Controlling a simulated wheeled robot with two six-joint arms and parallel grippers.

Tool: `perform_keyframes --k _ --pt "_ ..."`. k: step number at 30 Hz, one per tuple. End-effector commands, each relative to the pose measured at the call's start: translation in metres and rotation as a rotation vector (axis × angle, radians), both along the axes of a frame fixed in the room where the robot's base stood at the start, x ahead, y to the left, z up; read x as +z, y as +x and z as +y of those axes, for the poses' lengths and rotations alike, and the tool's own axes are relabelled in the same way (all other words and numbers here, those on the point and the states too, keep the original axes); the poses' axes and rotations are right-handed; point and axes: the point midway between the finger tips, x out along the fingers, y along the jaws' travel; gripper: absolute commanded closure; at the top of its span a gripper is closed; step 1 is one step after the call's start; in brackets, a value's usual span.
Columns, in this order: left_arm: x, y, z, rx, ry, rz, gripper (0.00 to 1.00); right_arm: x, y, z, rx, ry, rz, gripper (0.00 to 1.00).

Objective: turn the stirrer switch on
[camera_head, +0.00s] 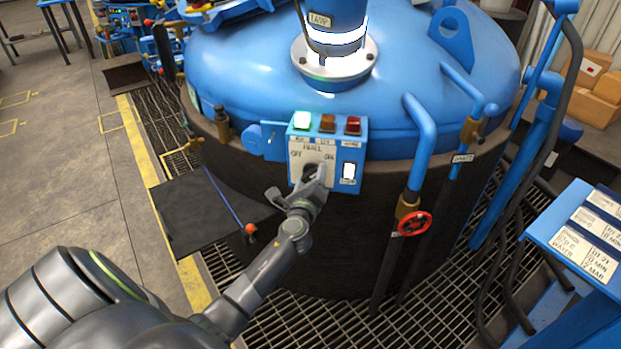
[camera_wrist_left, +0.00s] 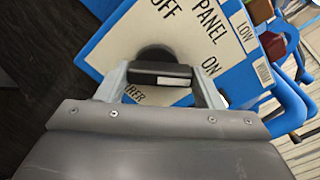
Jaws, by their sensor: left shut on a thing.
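The stirrer switch is a black rotary knob (camera_head: 309,171) on the white face of a small blue panel (camera_head: 299,159) fixed to the furnace's side. The face reads PANEL, with OFF at left and ON at right. My left gripper (camera_head: 315,178) reaches the panel from below and covers part of the knob. In the left wrist view, the knob (camera_wrist_left: 158,72) sits between the two fingers of my left gripper (camera_wrist_left: 160,85), which is shut on it. A label below the knob is partly hidden. I cannot tell clearly which mark the knob points to. My right gripper is not in view.
Blue pipes and a red valve wheel (camera_head: 415,223) stand to the right. A red-ended lever (camera_head: 250,228) is below left.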

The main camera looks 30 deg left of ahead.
Motion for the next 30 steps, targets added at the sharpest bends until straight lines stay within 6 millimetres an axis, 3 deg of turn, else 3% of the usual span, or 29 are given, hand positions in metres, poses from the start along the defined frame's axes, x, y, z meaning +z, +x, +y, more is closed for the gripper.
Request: perform_keyframes --k 4,5,10,22,30 --pt "-0.002 -0.001 0.0 0.001 0.003 0.005 0.62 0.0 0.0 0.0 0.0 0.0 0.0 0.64" --pt "-0.002 -0.001 0.0 0.001 0.003 0.005 0.38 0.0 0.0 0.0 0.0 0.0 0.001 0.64" --pt "-0.002 -0.001 0.0 0.0 0.002 0.004 0.17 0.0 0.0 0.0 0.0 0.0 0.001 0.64" --pt "-0.001 -0.008 -0.003 0.0 -0.001 0.001 0.17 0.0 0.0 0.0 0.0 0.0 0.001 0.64" --pt "-0.002 -0.054 -0.023 0.001 -0.003 0.002 0.17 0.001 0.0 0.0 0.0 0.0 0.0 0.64"
